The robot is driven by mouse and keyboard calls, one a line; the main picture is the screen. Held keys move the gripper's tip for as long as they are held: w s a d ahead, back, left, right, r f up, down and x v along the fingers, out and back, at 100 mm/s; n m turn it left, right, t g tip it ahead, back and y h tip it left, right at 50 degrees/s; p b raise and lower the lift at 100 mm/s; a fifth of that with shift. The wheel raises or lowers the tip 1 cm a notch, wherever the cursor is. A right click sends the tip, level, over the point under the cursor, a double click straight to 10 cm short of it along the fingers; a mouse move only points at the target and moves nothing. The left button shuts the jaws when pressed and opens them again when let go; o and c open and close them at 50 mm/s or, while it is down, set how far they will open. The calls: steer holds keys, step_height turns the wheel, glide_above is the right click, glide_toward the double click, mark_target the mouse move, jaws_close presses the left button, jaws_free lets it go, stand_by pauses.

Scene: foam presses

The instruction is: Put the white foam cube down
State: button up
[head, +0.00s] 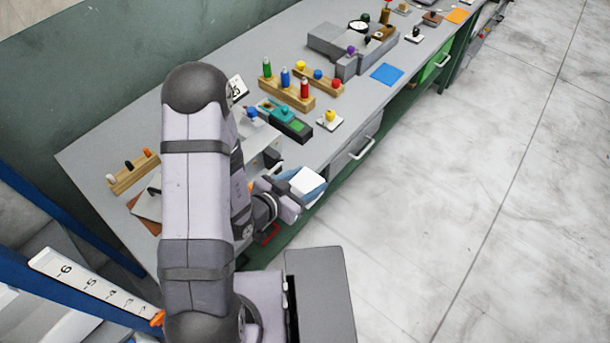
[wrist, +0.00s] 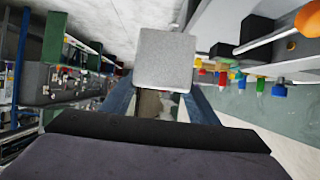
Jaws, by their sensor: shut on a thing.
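The white foam cube (head: 306,181) is at the end of my arm in the head view, near the bench's front edge. It shows as a pale grey-white block (wrist: 165,60) in the middle of the wrist view. My gripper (head: 292,190) is shut on the cube, with its blue fingers (wrist: 165,100) on either side of it. The cube appears held up in the air. My arm hides part of the bench around and behind it.
The grey bench (head: 375,110) runs to the back right. On it stand wooden racks with coloured pegs (head: 287,92), a teal and dark device (head: 286,120), a small plate with a yellow knob (head: 329,119) and a blue pad (head: 387,74). A drawer handle (head: 362,149) juts from the front.

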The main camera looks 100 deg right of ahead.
steer(key=shift+w+d+r, duration=0.1)
steer(key=shift+w+d, duration=0.15)
steer(key=shift+w, duration=0.15)
steer(key=w+b, duration=0.1)
steer(key=w, duration=0.4)
steer(key=w+d+r+n+t+h+b, duration=0.1)
steer(key=w+b, duration=0.1)
steer(key=w, duration=0.3)
steer(key=w+d+r+n+b, duration=0.1)
steer(key=w+b, duration=0.1)
steer(key=w, duration=0.3)
steer(key=shift+w+d+t+h, duration=0.1)
steer(key=shift+d+t+h, duration=0.05)
steer(key=shift+t+h, duration=0.2)
steer(key=w+a+f+n+t+h+b, duration=0.15)
steer(key=w+a, duration=0.25)
steer(key=w, duration=0.4)
steer(key=w+a+r+n+t+b, duration=0.1)
steer(key=w+a+b, duration=0.2)
steer(key=w+a, duration=0.35)
step_height(320, 180, down, 6)
steer(key=w+d, duration=0.1)
steer(key=d, duration=0.1)
steer(key=shift+w+f+b, duration=0.2)
steer(key=shift+b, duration=0.1)
steer(key=shift+f, duration=0.1)
steer(key=shift+f, duration=1.95)
